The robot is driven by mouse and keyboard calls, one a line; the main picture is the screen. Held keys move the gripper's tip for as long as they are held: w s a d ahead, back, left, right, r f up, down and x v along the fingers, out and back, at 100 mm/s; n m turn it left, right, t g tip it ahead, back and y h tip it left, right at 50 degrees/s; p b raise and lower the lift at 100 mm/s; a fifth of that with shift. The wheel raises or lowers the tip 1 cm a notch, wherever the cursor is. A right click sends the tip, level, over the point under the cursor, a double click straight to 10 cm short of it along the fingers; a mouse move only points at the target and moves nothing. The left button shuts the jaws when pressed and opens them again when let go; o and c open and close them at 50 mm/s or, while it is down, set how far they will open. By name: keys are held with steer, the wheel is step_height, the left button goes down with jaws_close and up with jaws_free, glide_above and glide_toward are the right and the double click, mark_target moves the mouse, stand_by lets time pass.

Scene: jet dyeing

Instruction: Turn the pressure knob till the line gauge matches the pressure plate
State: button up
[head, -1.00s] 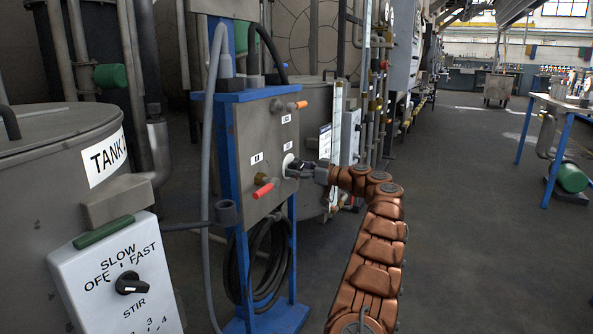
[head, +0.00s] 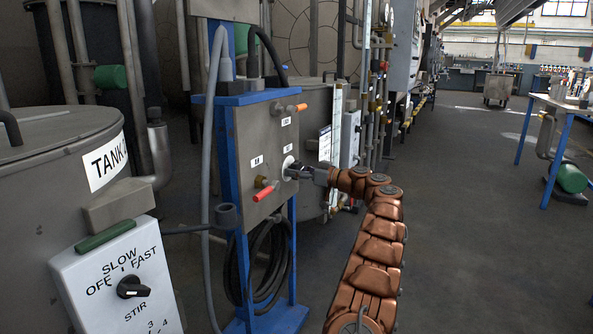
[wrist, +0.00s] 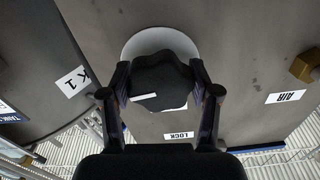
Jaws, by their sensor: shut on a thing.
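The pressure knob (wrist: 158,80) is black and lobed, with a white pointer line, on a pale round dial in the wrist view. My gripper (wrist: 160,92) is shut on the knob, one finger on each side. In the head view my gripper (head: 300,171) reaches the grey panel (head: 262,140) on the blue stand from the right and hides most of the knob. The dial's markings are mostly covered. I cannot make out the line gauge's reading or the pressure plate's text.
A red-handled valve (head: 264,192) sits left of the knob and an orange-handled one (head: 296,108) above. A STIR control box (head: 115,275) and a tank (head: 60,150) stand at the left.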

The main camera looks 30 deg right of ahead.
steer(key=m+p, duration=0.4)
steer(key=m, duration=0.1)
steer(key=shift+a+r, duration=0.1)
steer(key=shift+r, duration=0.2)
steer(key=m+p, duration=0.4)
steer(key=shift+m, duration=0.4)
steer(key=m+p, duration=0.3)
steer(key=m, duration=0.1)
steer(key=shift+p, duration=0.35)
steer(key=m+p, duration=0.2)
steer(key=m, duration=0.2)
steer(key=shift+f+m+p, duration=0.15)
steer(key=shift+m+p, duration=0.15)
steer(key=shift+p, duration=0.1)
steer(key=o, duration=1.2)
steer(key=shift+c, duration=0.2)
